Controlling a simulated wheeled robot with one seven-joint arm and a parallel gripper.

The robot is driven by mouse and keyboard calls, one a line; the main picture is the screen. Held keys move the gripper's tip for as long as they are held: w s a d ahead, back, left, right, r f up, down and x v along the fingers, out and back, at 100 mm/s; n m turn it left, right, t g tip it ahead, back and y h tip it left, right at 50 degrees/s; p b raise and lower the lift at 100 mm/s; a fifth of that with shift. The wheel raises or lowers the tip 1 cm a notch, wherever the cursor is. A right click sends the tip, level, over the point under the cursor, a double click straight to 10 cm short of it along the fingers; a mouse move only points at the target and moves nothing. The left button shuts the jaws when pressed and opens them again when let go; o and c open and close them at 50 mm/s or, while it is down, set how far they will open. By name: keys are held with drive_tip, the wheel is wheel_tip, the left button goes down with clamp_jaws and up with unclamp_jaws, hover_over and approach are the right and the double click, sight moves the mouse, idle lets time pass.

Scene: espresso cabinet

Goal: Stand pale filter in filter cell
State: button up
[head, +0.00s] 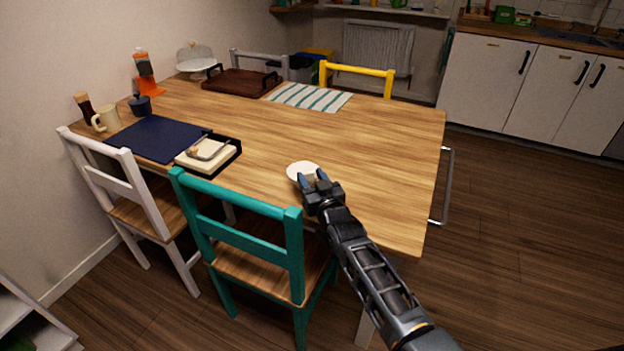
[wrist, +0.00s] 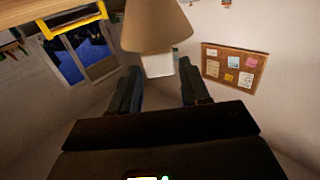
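A pale round thing (head: 303,170), which looks like the pale filter's open top, shows at the tip of my gripper (head: 311,177) over the table's near side. In the wrist view a tan cone (wrist: 157,25), apparently the same filter seen from the side, lies just beyond my fingertips (wrist: 159,67). Its narrow end is cut off by the frame. I cannot make out the filter cell in either view.
On the wooden table (head: 360,140) lie a dark blue mat (head: 155,138), a black tray (head: 232,158) with a cream block, a striped cloth (head: 310,97) and a brown tray (head: 240,82). A teal chair (head: 240,232) stands at the near edge. The table's right half is clear.

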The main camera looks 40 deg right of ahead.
drive_tip(key=shift+o, duration=1.1)
drive_tip(key=shift+r, duration=0.15)
drive_tip(key=shift+s+a+p, duration=0.1)
drive_tip(key=shift+s+p, duration=0.05)
drive_tip(key=shift+p, duration=0.15)
drive_tip(key=p+v, duration=0.4)
drive_tip(key=v, duration=0.7)
drive_tip(key=shift+s, duration=0.35)
drive_tip(key=shift+a, duration=0.15)
